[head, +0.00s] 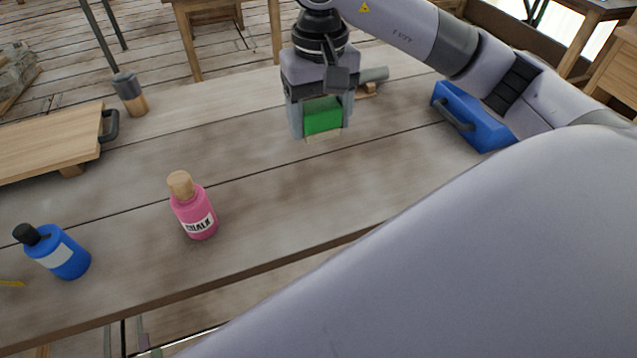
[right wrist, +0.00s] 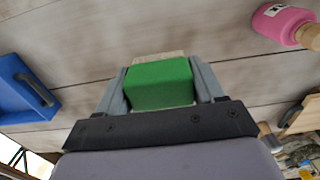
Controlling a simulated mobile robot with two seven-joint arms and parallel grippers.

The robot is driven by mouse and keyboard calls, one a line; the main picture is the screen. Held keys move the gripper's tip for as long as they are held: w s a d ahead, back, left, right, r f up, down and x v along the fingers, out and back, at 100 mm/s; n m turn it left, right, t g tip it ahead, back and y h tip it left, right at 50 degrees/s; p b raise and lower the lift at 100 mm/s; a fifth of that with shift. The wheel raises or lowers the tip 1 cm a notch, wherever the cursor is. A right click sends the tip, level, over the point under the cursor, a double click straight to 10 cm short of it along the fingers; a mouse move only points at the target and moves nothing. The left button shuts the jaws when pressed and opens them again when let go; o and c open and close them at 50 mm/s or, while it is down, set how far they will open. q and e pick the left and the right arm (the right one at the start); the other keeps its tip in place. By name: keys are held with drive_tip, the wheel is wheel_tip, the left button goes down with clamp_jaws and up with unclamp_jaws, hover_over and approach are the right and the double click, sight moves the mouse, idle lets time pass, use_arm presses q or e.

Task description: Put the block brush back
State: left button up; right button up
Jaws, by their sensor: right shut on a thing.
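The block brush (head: 322,116) has a green block body and a pale strip along its lower edge. My right gripper (head: 321,128) is shut on it, one finger on each side, at the far middle of the workbench. The brush also shows between the fingers in the right wrist view (right wrist: 160,84), with the pale bristle side facing the bench. I cannot tell whether the bristles touch the bench. My left gripper is not in view.
A pink chalk bottle (head: 194,208) and a blue bottle (head: 58,252) stand on the workbench (head: 270,200). A wooden board with a handle (head: 50,145) and a grey-topped wooden tool (head: 130,94) are at left. A blue box with a handle (head: 473,118) is at right. The bench's middle is clear.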

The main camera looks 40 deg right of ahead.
hover_over(319, 195)
wheel_tip(319, 195, down, 10)
drive_tip(key=shift+d+f+b, duration=0.1)
drive_tip(key=shift+b, duration=0.35)
drive_tip(key=shift+f, duration=2.4)
drive_tip(key=shift+f, duration=0.2)
drive_tip(key=o, duration=0.9)
drive_tip(key=shift+r, duration=0.1)
